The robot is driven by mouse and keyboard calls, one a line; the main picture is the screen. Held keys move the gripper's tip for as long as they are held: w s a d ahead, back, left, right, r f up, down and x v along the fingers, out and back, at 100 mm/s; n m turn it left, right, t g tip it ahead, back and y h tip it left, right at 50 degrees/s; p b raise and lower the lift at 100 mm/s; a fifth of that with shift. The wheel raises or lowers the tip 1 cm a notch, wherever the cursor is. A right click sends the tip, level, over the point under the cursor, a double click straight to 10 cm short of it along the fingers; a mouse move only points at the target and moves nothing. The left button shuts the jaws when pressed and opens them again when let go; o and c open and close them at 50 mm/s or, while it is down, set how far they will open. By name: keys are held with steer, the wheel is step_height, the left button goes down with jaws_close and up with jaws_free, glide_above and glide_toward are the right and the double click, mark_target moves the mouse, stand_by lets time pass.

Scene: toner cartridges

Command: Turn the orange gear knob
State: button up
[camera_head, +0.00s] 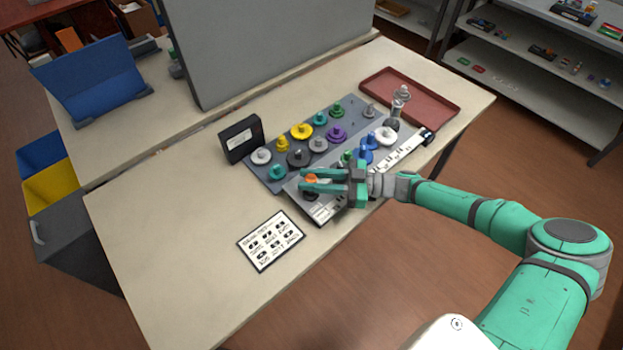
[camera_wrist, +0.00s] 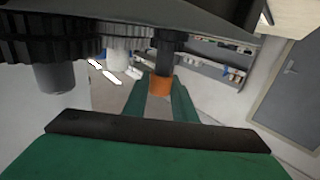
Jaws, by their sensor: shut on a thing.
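The orange gear knob (camera_head: 311,179) stands at the near left end of the gear board, between the two fingers of my gripper (camera_head: 308,181). In the wrist view the orange knob (camera_wrist: 160,84) sits between the green fingertips (camera_wrist: 159,88), below a dark shaft. My gripper is shut on the knob, reaching in level from the right. The fingers partly hide the knob in the head view.
A grey gear board (camera_head: 270,178) with several coloured gears lies around my gripper. A printed card (camera_head: 270,241) lies on the table (camera_head: 180,250) in front. A black box (camera_head: 240,139) stands behind left, and a red tray (camera_head: 445,108) lies at the back right. The table's front left is clear.

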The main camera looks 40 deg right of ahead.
steer(key=o, duration=1)
steer(key=shift+f, duration=0.15)
steer(key=shift+o, duration=0.2)
steer(key=v, duration=1.1)
